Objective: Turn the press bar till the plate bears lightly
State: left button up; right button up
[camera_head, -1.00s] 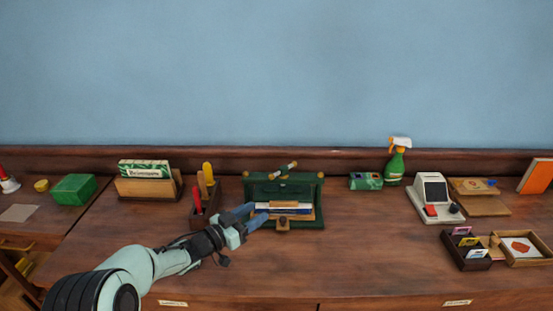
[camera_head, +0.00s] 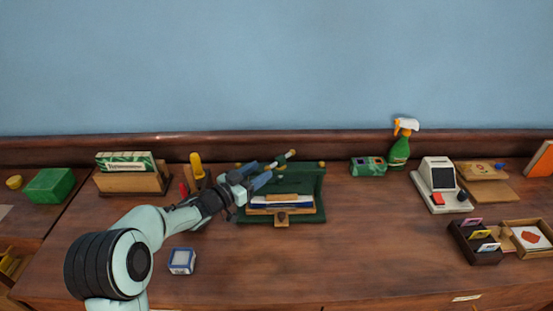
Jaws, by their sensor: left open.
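The green book press (camera_head: 313,185) stands on the wooden counter in the middle of the head view. Its press bar (camera_head: 285,159) lies slanted across the top, with a brass knob on its right end. My left gripper (camera_head: 257,174) is open at the upper left of the press, its blue fingers close to the bar's left end. The gripper hides that end, and I cannot tell whether it touches the bar. Books (camera_head: 280,201) lie low in the press; the plate is hard to make out. My right gripper is not in view.
A tool holder (camera_head: 190,186) stands close behind my left wrist. A blue and white box (camera_head: 181,261) lies in front of my forearm. A spray bottle (camera_head: 401,145) and a card terminal (camera_head: 439,182) stand to the right. The counter in front of the press is clear.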

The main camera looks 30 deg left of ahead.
aim_at(275, 159)
pick_arm(q)
jog(key=x, duration=0.8)
jog(key=shift+w+p, duration=0.2)
jog(key=shift+p, duration=0.15)
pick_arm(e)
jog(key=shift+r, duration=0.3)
pick_arm(q)
grip_shut()
jog(key=m+h+p, duration=0.1)
jog(key=p, duration=0.1)
jog(key=m+g+h+p, duration=0.1)
jog(key=h+p, duration=0.1)
jog(key=p, duration=0.1)
jog(key=m+g+h+p, duration=0.1)
jog(key=h+p, duration=0.1)
jog(key=p, duration=0.1)
jog(key=shift+w+a+r+m, duration=0.15)
jog(key=shift+a+m, duration=0.15)
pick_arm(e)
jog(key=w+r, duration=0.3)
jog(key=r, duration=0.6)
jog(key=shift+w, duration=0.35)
